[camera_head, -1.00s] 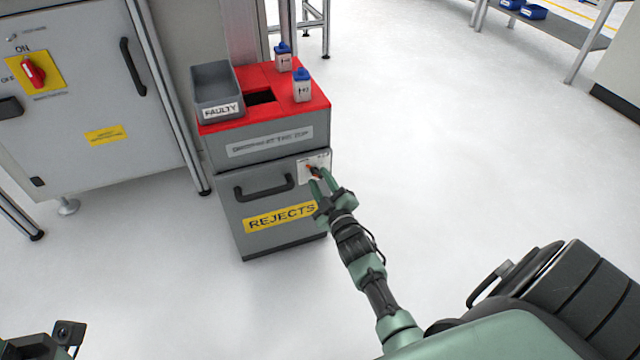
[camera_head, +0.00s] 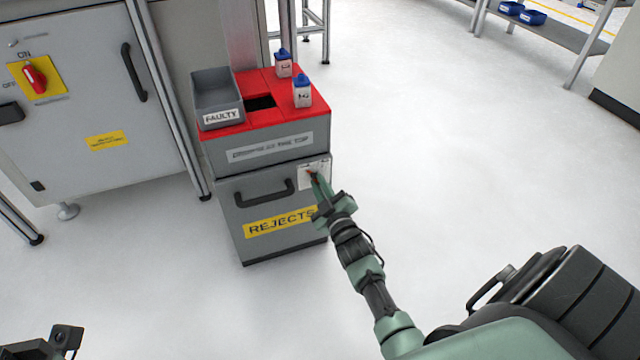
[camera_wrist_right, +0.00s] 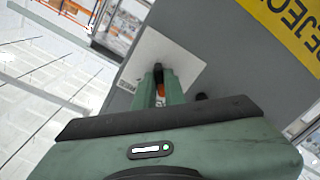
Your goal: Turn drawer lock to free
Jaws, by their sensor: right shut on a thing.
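The grey cabinet (camera_head: 270,195) has a lower drawer with a black handle (camera_head: 263,193) and a yellow REJECTS label (camera_head: 275,222). The drawer front looks flush with the cabinet. A white lock plate (camera_head: 308,166) is at the drawer's upper right; it also shows in the right wrist view (camera_wrist_right: 185,62). My right gripper (camera_head: 316,182) is at this plate, shut on the small lock knob. A bit of orange on the lock knob (camera_wrist_right: 160,89) shows between the fingers; most of it is hidden, so its setting cannot be read.
A grey FAULTY bin (camera_head: 217,100) and two blue-capped bottles (camera_head: 302,92) stand on the red top (camera_head: 262,118). A large grey cabinet (camera_head: 90,110) with a red switch stands at the left. The floor (camera_head: 440,150) right of the drawer unit is clear.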

